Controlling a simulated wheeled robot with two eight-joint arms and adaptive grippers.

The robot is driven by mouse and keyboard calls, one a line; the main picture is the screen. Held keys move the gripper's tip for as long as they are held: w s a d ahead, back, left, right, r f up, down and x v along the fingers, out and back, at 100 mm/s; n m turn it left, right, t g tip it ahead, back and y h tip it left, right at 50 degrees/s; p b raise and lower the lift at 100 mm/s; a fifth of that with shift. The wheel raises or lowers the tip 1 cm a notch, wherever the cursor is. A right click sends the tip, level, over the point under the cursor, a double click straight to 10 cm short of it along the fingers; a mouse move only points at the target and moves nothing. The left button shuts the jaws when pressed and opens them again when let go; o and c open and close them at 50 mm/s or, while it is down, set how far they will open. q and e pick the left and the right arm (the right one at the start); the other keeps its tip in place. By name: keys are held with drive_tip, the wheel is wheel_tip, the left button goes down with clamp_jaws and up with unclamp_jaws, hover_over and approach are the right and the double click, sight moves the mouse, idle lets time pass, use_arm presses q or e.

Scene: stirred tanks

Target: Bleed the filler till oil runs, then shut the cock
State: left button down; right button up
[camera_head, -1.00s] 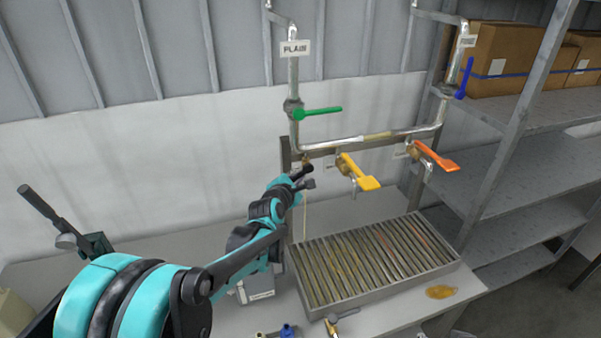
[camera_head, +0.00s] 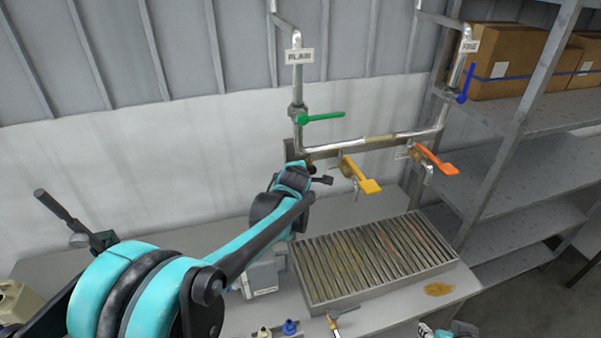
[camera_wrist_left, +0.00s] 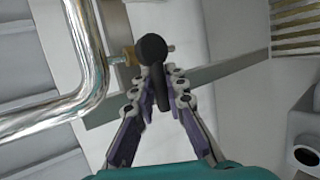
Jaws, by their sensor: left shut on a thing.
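My left gripper (camera_head: 314,172) is at the left end of the pipe frame, below the green lever (camera_head: 320,117). In the left wrist view it (camera_wrist_left: 162,82) is shut on a dark, round-ended handle (camera_wrist_left: 152,50) beside a brass fitting (camera_wrist_left: 122,59) near the bent pipe (camera_wrist_left: 92,70). The green lever lies sideways under the PLAIN sign (camera_head: 299,56). The yellow lever (camera_head: 361,175) and orange lever (camera_head: 436,160) slant down to the right. The blue lever (camera_head: 466,84) points up. I see no running oil; my arm hides part below the handle.
A slatted drip tray (camera_head: 335,300) stands on the bench, with a brown oil patch (camera_head: 438,289) beside it. A grey container (camera_head: 262,278) is left of it. A brass cock (camera_head: 334,325) and a blue cap (camera_head: 290,327) are in front. Shelving (camera_head: 540,170) bounds the right.

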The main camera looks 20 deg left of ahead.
idle(0.3)
use_arm(q)
drive_tip(key=c, duration=1.5)
unclamp_jaws()
drive_tip(key=shift+c, duration=0.2)
drive_tip(key=v, duration=1.2)
drive_tip(key=shift+d, duration=0.1)
drive_tip(key=f+p+v, duration=0.1)
drive_tip(key=p+v, duration=0.2)
drive_tip(key=v, duration=0.3)
drive_tip(key=shift+s+d+p, duration=0.2)
drive_tip(key=shift+s+p, duration=0.15)
drive_tip(key=shift+p, duration=0.05)
